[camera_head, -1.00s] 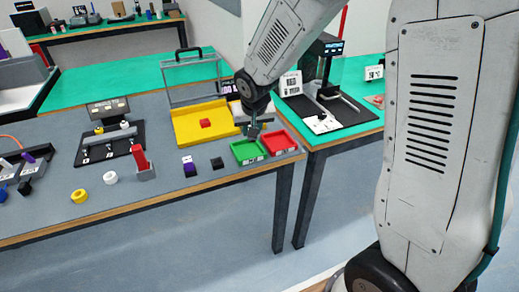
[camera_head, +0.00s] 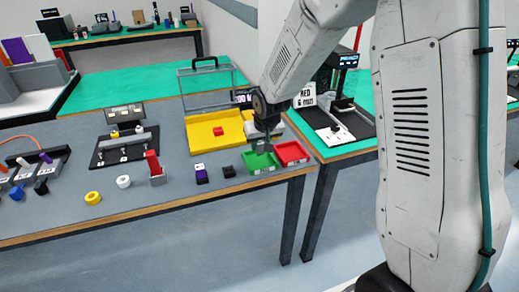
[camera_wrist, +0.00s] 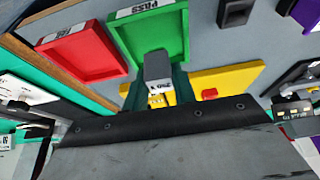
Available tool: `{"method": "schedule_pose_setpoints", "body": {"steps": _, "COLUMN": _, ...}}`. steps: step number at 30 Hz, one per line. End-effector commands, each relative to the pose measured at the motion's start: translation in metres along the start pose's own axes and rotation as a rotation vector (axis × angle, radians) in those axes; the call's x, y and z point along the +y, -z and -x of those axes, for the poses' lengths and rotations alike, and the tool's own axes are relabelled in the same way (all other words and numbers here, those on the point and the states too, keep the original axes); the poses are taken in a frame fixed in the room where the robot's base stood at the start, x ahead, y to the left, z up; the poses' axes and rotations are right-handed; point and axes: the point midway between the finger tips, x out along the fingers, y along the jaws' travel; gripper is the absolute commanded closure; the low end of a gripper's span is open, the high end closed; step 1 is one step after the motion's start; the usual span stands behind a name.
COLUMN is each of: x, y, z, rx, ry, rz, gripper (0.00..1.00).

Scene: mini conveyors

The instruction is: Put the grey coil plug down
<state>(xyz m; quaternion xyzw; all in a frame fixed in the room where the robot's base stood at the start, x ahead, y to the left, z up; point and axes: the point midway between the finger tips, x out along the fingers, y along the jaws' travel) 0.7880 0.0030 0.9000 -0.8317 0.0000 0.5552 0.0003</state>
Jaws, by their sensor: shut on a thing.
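My gripper (camera_head: 263,145) hangs over the green tray (camera_head: 265,169) in the head view, pointing down. In the wrist view a grey block with a white printed label, the grey coil plug (camera_wrist: 158,68), is held at my gripper, in front of the green tray (camera_wrist: 173,40), marked PASS. The plug is too small to make out clearly in the head view. Whether it touches the tray floor cannot be told.
A red tray (camera_head: 292,152), marked FAIL in the wrist view, adjoins the green one. A yellow tray (camera_head: 205,137) with a red cube stands behind. A black block (camera_head: 229,171) and a purple block (camera_head: 201,177) sit to the left. The table's front edge is close.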

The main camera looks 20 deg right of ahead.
Motion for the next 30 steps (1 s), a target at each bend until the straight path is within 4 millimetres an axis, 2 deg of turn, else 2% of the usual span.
{"method": "schedule_pose_setpoints", "body": {"steps": 6, "x": 0.003, "y": 0.014, "z": -0.008, "rx": -0.001, "ry": -0.001, "rz": 0.000, "gripper": 0.99}}
{"method": "schedule_pose_setpoints", "body": {"steps": 13, "x": 0.003, "y": 0.000, "z": -0.038, "rx": -0.004, "ry": -0.001, "rz": 0.001, "gripper": 0.99}}
{"method": "schedule_pose_setpoints", "body": {"steps": 24, "x": 0.003, "y": -0.001, "z": -0.042, "rx": -0.001, "ry": 0.000, "rz": 0.000, "gripper": 0.99}}
{"method": "schedule_pose_setpoints", "body": {"steps": 25, "x": 0.003, "y": -0.001, "z": -0.042, "rx": 0.000, "ry": 0.000, "rz": 0.000, "gripper": 0.68}}
{"method": "schedule_pose_setpoints", "body": {"steps": 27, "x": 0.003, "y": -0.001, "z": -0.042, "rx": 0.000, "ry": 0.000, "rz": 0.000, "gripper": 0.52}}
{"method": "schedule_pose_setpoints", "body": {"steps": 30, "x": 0.003, "y": -0.001, "z": -0.042, "rx": 0.000, "ry": 0.000, "rz": 0.000, "gripper": 0.52}}
